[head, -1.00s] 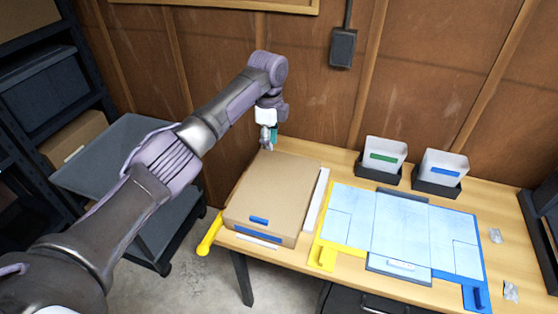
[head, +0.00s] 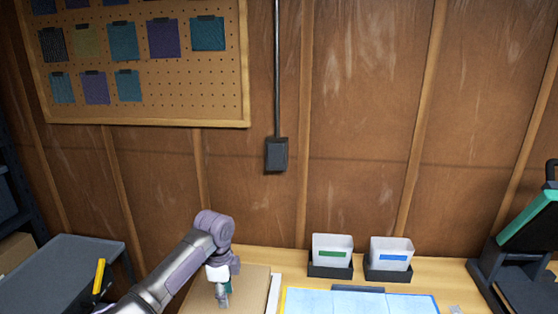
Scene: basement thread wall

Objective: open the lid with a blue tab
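The tan cardboard-coloured lid (head: 253,284) lies flat on the table, and only its back part shows at the bottom of the head view. Its blue tab at the front is out of view now. My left gripper (head: 223,298) points down over the back part of the lid, at its left. Its fingers are small and run near the picture's lower edge, so I cannot tell whether they are open or touch the lid. My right gripper is not in view.
Two white bins, one with a green label (head: 332,247) and one with a blue label (head: 391,254), stand behind the pale blue mat (head: 355,302). A dark stand with a green-edged panel (head: 526,222) is at right. A grey cart (head: 65,266) stands left. A pegboard (head: 160,104) hangs above.

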